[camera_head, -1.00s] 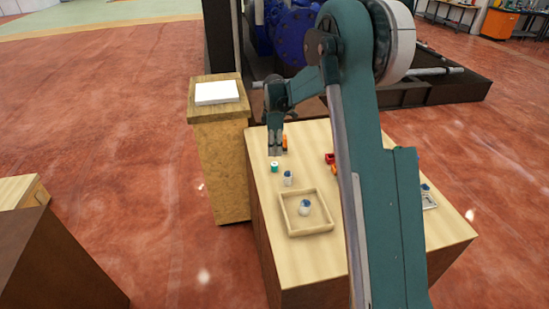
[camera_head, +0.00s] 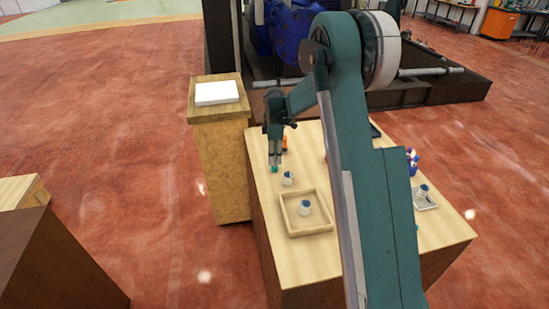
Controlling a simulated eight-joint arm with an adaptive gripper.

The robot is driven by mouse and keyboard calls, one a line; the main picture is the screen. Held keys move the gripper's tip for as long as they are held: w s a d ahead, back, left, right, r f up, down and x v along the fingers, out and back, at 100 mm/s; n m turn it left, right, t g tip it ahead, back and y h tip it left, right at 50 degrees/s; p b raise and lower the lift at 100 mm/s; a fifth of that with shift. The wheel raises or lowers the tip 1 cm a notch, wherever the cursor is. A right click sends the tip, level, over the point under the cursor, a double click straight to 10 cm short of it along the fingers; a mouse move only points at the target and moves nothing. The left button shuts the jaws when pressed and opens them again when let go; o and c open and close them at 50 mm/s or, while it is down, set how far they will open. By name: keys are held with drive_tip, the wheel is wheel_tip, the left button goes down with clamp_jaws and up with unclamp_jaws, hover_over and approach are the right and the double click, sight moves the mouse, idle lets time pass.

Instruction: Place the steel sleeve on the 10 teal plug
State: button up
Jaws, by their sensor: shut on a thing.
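My gripper (camera_head: 275,161) points straight down at the back left of the wooden table. Its fingers are close together, shut on a small grey piece that I take to be the steel sleeve; the fingers hide nearly all of it. The teal plug (camera_head: 274,169) shows as a small teal spot right below the fingertips. The fingers hide its upper part. I cannot tell whether the sleeve touches the plug or is still just above it.
A pale cup with blue inside (camera_head: 288,178) stands close in front of the plug. A wooden tray (camera_head: 284,218) holds a similar cup (camera_head: 305,208). An orange piece (camera_head: 285,143) stands behind the gripper. A light tray (camera_head: 432,204) is at the right. My arm hides the table's middle.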

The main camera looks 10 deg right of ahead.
drive_tip(key=shift+f, duration=0.2)
drive_tip(key=o, duration=1)
drive_tip(key=shift+c, duration=0.2)
drive_tip(key=shift+r, duration=0.2)
wheel_tip(320, 180, up, 12)
drive_tip(key=shift+b, duration=0.3)
drive_tip(key=shift+s, duration=0.1)
